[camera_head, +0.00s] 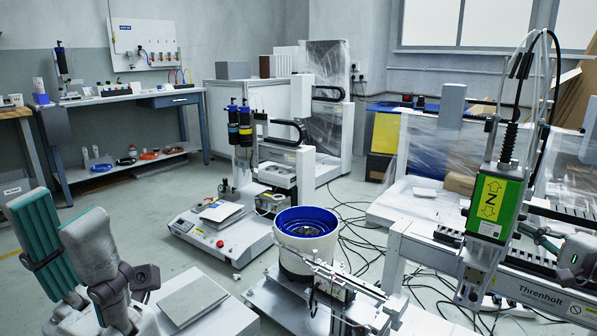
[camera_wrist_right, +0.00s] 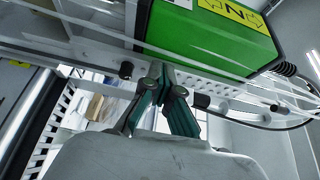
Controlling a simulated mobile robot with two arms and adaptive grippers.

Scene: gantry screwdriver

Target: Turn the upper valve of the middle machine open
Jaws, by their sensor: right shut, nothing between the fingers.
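Several machines stand in view, and I cannot tell a valve apart on any of them. Near the middle stand a white benchtop machine (camera_head: 222,238) with upright dark cylinders and a bowl feeder (camera_head: 306,250) with a blue rim. On the right is a gantry with a green screwdriver unit (camera_head: 494,205), also large in the right wrist view (camera_wrist_right: 205,35). My left gripper (camera_head: 55,215) is at the lower left, fingers apart, empty, away from the machines. My right gripper (camera_head: 543,238) is partly cut off beside the gantry; in the wrist view its fingers (camera_wrist_right: 162,75) meet below the green unit.
A workbench (camera_head: 130,97) with small parts stands at the back left. Black cables (camera_head: 350,215) lie on the floor behind the bowl feeder. The gantry's beam and hanging cables crowd the right side. Floor between the workbench and benchtop machine is clear.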

